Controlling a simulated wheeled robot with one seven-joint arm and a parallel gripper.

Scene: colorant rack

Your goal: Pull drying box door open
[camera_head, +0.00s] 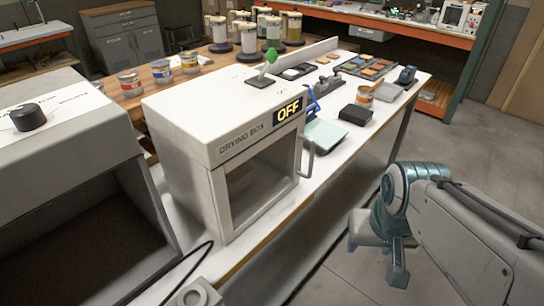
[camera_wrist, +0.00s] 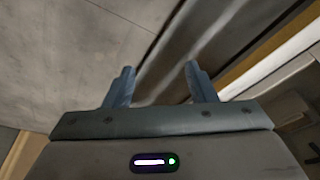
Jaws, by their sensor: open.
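The drying box (camera_head: 215,135) is a white box on the table, with a lit "OFF" sign on its upper front. Its door (camera_head: 258,185) has a dark window and looks shut. A grey vertical door handle (camera_head: 307,157) stands out at the door's right edge. My gripper (camera_head: 372,262) is to the right of and lower than the handle, apart from it, in front of the table. In the wrist view my gripper's two blue fingers (camera_wrist: 159,85) are spread with nothing between them. The handle is not clearly visible in the wrist view.
A grey machine (camera_head: 60,140) with a black knob stands left of the drying box. Open floor (camera_head: 470,160) lies to the right.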

